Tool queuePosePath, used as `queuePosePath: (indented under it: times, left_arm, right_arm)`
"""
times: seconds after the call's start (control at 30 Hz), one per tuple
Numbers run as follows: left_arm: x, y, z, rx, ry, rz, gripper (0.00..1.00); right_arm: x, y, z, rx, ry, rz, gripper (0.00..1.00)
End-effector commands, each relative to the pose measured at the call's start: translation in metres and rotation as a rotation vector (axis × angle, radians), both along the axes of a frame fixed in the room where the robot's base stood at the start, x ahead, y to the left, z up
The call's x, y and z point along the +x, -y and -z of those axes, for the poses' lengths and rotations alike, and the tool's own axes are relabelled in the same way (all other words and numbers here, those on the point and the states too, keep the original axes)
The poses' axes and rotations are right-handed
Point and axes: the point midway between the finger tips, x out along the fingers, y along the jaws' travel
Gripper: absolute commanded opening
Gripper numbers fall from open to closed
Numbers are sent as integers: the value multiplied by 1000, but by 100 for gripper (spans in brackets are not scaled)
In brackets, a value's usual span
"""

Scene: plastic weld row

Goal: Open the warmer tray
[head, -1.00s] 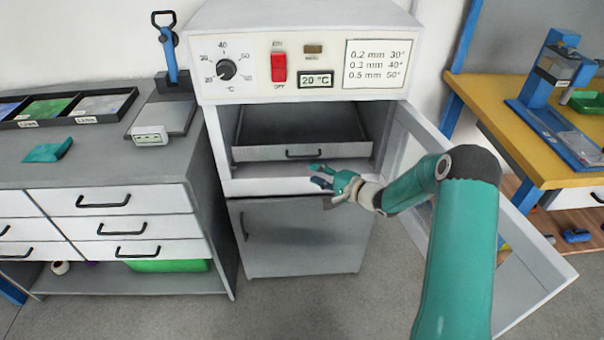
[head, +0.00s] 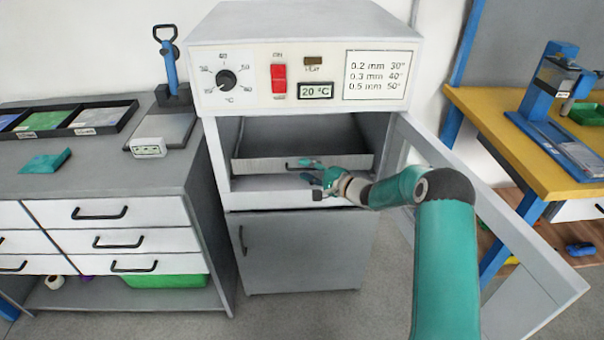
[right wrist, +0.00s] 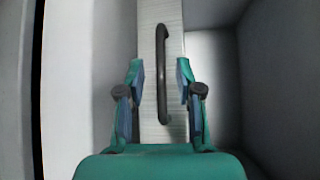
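The warmer tray (head: 262,165) is a grey metal tray inside the warmer cabinet (head: 305,60), whose white door (head: 490,215) stands open to the right. The tray has a dark bar handle on its front, which shows clearly in the right wrist view (right wrist: 162,75). My right gripper (head: 308,171) is at the front of the tray, close to the handle. In the right wrist view its fingers (right wrist: 160,80) are apart, one on each side of the handle, with a gap on both sides. My left gripper is not in view.
The grey lower cabinet door (head: 300,250) below is shut. A grey workbench (head: 100,185) with drawers stands left, bearing a small press (head: 168,90) and a teal piece (head: 46,161). A yellow table (head: 510,120) stands right, behind the open door.

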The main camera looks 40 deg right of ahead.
Motion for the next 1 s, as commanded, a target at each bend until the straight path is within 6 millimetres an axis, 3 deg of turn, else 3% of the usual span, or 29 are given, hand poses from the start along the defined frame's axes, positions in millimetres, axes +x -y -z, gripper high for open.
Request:
queuePosePath:
  times: [0.17,0.37,0.67,0.7,0.83,1.0]
  left_arm:
    - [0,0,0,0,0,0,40]
    - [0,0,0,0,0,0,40]
    - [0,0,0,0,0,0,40]
    - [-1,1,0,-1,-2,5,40]
    - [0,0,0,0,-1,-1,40]
    - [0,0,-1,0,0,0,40]
  right_arm:
    - [0,0,0,0,0,0,34]
    - [0,0,0,-1,-1,0,0]
    - [0,-1,1,0,-2,-1,0]
    - [0,-31,0,6,-5,-11,0]
    - [0,-13,1,0,-2,-10,0]
    - [-3,-26,1,0,-3,-29,0]
